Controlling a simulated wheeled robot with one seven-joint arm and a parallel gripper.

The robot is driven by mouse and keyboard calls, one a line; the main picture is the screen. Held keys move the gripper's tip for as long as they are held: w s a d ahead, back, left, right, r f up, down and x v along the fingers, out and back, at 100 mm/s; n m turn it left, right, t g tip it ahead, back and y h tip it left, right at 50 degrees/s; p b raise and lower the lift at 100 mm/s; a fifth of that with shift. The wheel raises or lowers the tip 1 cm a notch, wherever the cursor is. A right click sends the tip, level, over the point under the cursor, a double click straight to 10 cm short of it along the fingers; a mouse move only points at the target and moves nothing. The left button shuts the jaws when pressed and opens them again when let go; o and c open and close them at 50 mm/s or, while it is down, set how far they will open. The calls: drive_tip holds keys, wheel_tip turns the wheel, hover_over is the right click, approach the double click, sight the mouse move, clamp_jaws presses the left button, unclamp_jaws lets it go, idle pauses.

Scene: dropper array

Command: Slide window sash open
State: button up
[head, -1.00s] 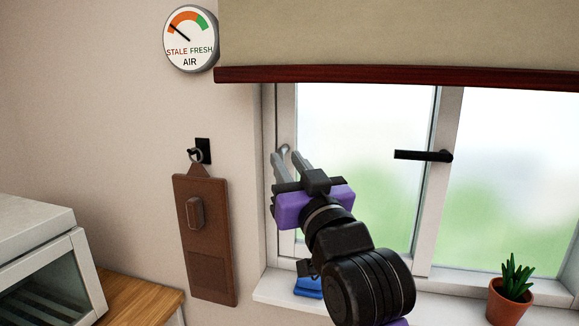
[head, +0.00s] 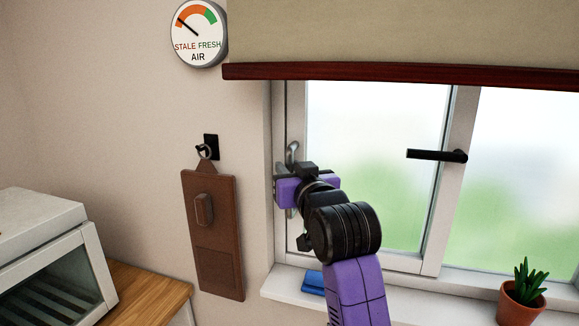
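The window's left sash (head: 376,130) stands in a white frame, with frosted glass and blurred green outside. A grey metal handle (head: 292,152) sits on the sash's left upright. My gripper (head: 285,178), with its purple and black body, is at that upright, just below the handle's top. Its fingers point away from the camera and are mostly hidden behind the gripper body, so I cannot tell whether they hold the handle. A black lever handle (head: 437,155) is horizontal on the middle upright.
A blind with a dark red bar (head: 400,78) covers the window's top. A potted plant (head: 521,295) and a blue object (head: 314,282) are on the sill. A brown board (head: 213,235) hangs on the wall. The air gauge (head: 198,35) needle points toward STALE.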

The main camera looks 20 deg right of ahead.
drive_tip(key=shift+w, duration=0.25)
clamp_jaws()
idle(1.4)
